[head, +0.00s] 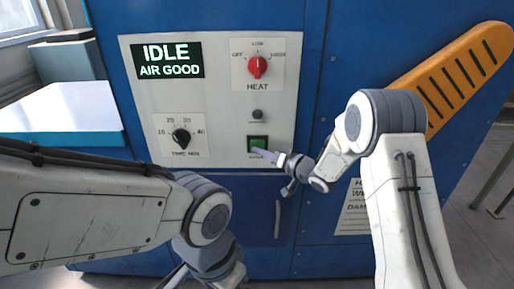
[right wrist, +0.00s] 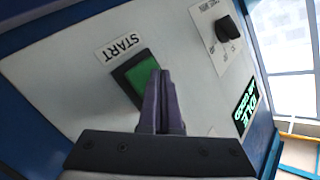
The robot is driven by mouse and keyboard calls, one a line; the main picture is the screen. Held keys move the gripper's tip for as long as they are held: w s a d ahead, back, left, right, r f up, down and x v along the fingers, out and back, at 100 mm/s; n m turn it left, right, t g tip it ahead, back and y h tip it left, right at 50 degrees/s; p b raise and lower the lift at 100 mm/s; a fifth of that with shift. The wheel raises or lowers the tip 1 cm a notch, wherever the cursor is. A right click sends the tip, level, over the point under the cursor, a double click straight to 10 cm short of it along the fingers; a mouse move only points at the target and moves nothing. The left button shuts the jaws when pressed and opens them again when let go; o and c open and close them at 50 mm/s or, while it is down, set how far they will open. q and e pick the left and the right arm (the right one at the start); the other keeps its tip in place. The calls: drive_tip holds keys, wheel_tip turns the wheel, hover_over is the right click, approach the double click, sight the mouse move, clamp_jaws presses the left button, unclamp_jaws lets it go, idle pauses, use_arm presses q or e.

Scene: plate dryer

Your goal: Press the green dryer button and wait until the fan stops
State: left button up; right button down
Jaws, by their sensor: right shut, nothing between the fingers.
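The green button (head: 257,142) sits in a black frame low on the dryer's pale control panel (head: 215,110). In the right wrist view the green button (right wrist: 141,78) is beside a START label (right wrist: 118,47). My right gripper (head: 262,151) is shut and empty, its tips at the button's lower edge in the head view. In the right wrist view its fingertips (right wrist: 160,75) overlap the button's edge; I cannot tell whether they touch. The display (head: 168,60) reads IDLE, AIR GOOD. My left gripper (head: 205,284) is low, cut off by the bottom edge, its fingers unclear.
The panel also holds a red HEAT knob (head: 257,67), a black TIME knob (head: 181,138) and a small dark knob (head: 257,115). An orange slotted part (head: 465,75) juts out at the right. A pale-topped table or box (head: 60,110) stands at the left.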

drive_tip(key=shift+w, duration=0.5)
idle(0.3)
idle(0.4)
drive_tip(key=shift+s, duration=0.9)
drive_tip(key=shift+s, duration=2.55)
